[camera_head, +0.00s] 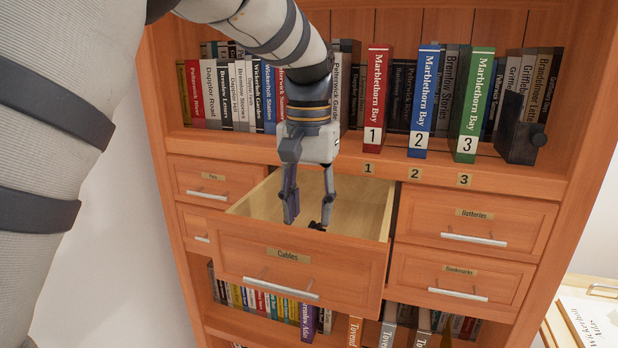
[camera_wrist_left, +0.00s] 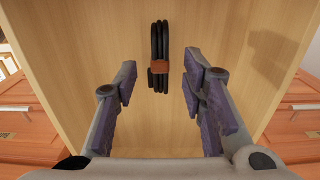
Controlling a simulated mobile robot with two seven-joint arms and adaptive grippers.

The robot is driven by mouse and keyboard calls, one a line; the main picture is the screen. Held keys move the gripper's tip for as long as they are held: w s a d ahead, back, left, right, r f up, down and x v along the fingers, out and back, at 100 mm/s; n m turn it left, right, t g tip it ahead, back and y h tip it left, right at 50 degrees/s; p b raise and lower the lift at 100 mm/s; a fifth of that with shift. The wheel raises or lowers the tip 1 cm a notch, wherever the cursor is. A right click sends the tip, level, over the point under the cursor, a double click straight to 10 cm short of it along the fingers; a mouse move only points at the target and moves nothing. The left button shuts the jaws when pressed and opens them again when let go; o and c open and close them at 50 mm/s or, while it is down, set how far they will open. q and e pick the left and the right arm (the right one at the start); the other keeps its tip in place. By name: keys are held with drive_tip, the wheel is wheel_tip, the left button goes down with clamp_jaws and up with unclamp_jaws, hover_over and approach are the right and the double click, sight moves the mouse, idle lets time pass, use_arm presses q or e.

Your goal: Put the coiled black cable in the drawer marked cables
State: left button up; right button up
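The drawer marked Cables (camera_head: 334,267) is pulled open from the wooden bookcase. The coiled black cable (camera_wrist_left: 160,50), bound with a brown band, lies on the pale drawer floor (camera_wrist_left: 95,38) in the left wrist view. In the head view only a small dark part of the cable (camera_head: 318,226) shows, beside my fingertips. My left gripper (camera_head: 308,220) reaches down into the drawer. My right gripper is not in view.
Closed drawers marked Batteries (camera_head: 474,213) and Bookmarks (camera_head: 459,270) are to the right, and one marked Pens (camera_head: 212,176) is to the left. Books fill the shelf above, with a dark bookend (camera_head: 521,138) at right. More books stand below.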

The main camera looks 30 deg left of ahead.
use_arm(q)
wheel_tip(320, 180, up, 10)
drive_tip(key=shift+f+b, duration=0.25)
drive_tip(key=shift+b, duration=0.05)
